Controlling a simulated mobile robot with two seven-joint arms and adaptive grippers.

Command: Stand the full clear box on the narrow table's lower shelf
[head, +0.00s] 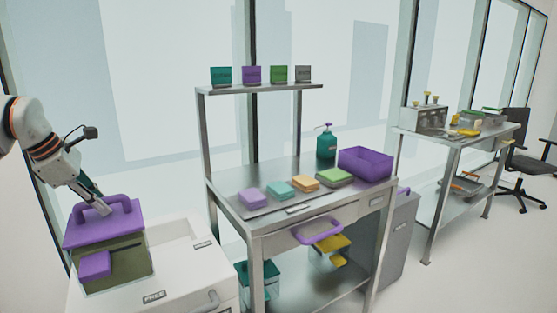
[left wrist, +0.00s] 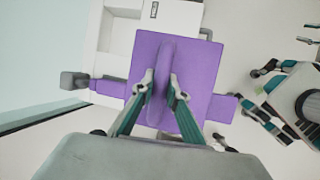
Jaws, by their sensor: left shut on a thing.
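The clear box (head: 125,262) is filled with something dark olive and has a purple lid (head: 104,231) with an arched handle and a purple front latch. It is upright at the lower left, over the white cabinet; I cannot tell whether it touches it. My left gripper (head: 104,208) is shut on the lid's handle (left wrist: 165,70), one finger on each side in the left wrist view. My right gripper (left wrist: 262,95) shows at that view's right with its fingers apart. The metal table (head: 300,205) in the middle has a lower shelf (head: 320,284); another table (head: 455,140) with a lower shelf stands farther right.
A teal box (head: 262,280) and yellow items (head: 332,246) are under the middle table. Its top holds several coloured packs, a purple bin (head: 365,163) and a pump bottle (head: 326,143). A grey bin (head: 399,238) stands beside it. A tray (head: 466,186) lies on the right table's shelf.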

